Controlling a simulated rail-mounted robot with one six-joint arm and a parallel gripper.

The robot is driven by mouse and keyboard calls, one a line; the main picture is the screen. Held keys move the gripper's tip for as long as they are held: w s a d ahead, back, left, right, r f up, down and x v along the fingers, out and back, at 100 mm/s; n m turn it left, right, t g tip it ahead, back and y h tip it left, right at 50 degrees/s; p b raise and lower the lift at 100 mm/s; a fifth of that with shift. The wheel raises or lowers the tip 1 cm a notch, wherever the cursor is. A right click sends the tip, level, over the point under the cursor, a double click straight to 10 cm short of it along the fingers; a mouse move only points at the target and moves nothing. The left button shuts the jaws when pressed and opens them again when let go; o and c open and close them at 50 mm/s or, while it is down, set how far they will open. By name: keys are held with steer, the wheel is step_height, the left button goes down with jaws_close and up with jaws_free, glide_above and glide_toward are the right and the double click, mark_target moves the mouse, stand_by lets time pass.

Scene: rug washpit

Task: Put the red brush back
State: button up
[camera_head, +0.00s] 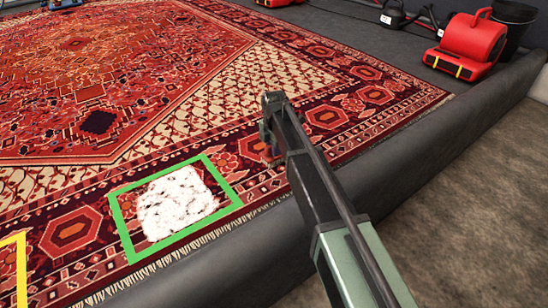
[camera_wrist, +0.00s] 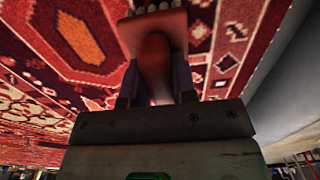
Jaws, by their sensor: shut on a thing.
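The red brush (camera_wrist: 155,55) shows in the wrist view, with a reddish-brown handle, a wider head and pale bristle tufts at the top edge. My gripper (camera_wrist: 157,88) is shut on its handle, one finger on each side. In the head view my gripper (camera_head: 270,112) is over the rug's border, right of the green frame (camera_head: 122,232). The brush is hard to make out there against the red rug. White foam (camera_head: 176,203) lies on the rug inside the green frame. I cannot make out a holder or resting place for the brush.
The patterned rug (camera_head: 290,75) fills the pit floor beside a raised dark kerb (camera_head: 425,135). Part of a yellow frame (camera_head: 22,265) shows at the left edge. A red blower (camera_head: 470,45), a black bucket (camera_head: 515,25) and hoses stand at the back right.

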steer(key=shift+f+p, duration=0.2)
steer(key=shift+p, duration=0.1)
steer(key=shift+f, duration=0.2)
steer(key=o, duration=0.9)
step_height(320, 180, up, 13)
steer(key=p, duration=1.2)
steer(key=shift+f, duration=0.2)
steer(key=shift+f, duration=0.1)
steer(key=s+d+m, duration=1)
steer(key=s+m, duration=0.3)
steer(key=s+d+m, duration=1.1)
steer(key=s+m, duration=0.1)
steer(key=s, duration=0.2)
steer(key=shift+s+m, duration=0.2)
steer(key=shift+m, duration=0.2)
